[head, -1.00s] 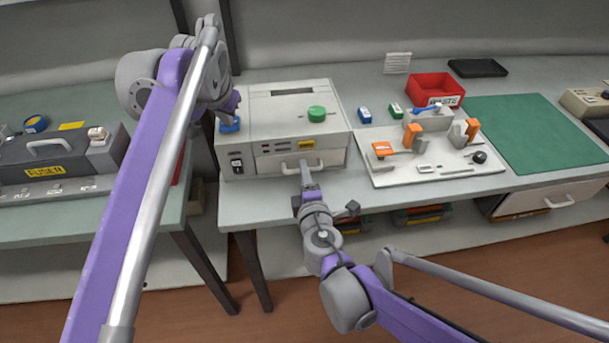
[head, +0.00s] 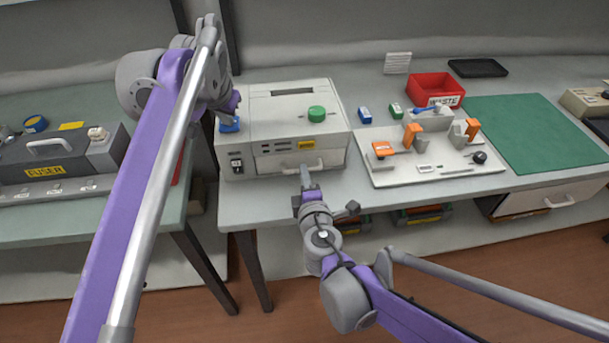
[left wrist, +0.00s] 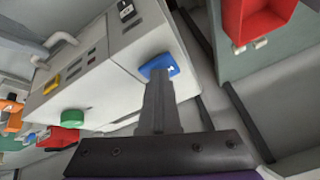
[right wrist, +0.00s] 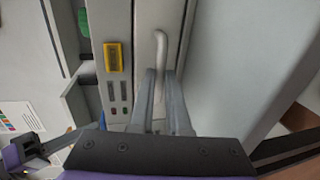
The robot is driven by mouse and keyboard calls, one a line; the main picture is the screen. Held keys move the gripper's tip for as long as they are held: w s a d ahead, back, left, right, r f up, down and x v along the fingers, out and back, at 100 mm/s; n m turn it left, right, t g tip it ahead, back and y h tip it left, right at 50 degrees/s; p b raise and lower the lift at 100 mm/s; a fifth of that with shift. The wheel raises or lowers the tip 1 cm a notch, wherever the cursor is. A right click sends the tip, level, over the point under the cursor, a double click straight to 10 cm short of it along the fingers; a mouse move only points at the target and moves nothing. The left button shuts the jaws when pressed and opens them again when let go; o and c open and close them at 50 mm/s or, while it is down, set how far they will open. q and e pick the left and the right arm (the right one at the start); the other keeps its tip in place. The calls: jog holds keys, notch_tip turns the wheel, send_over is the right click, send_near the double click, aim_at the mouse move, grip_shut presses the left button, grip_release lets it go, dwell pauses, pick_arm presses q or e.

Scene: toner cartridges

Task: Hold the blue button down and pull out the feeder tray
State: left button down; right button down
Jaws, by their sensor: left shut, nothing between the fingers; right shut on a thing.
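The white printer unit (head: 283,105) stands on the table. The blue button (head: 230,126) is on its top at the left front corner and shows in the left wrist view (left wrist: 159,65). My left gripper (head: 231,112) is shut and empty, its fingertips against the button; how far the button is pressed is unclear. The feeder tray (right wrist: 146,18) is low in the unit's front and has a pale handle (right wrist: 161,45). My right gripper (right wrist: 158,75) is shut on this handle. I cannot tell how far out the tray is.
A green knob (head: 317,114) is on the unit's top. To the right are a white fixture board (head: 400,177) with orange clamps, a red waste bin (head: 425,87) and a green mat (head: 535,130). A fuser unit (head: 50,160) stands on the left table. The floor in front is clear.

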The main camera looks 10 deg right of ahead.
dwell(0.9)
jog(key=v, duration=0.3)
jog(key=shift+s+f, duration=0.25)
jog(key=shift+s, duration=0.05)
jog(key=c, duration=0.9)
grip_release()
jog(key=v, duration=1.2)
pick_arm(q)
notch_tip(320, 180, up, 5)
jog(key=p, duration=0.4)
jog(key=shift+p, duration=0.35)
notch_tip(320, 180, up, 4)
jog(key=p, duration=0.4)
pick_arm(e)
notch_tip(320, 180, up, 10)
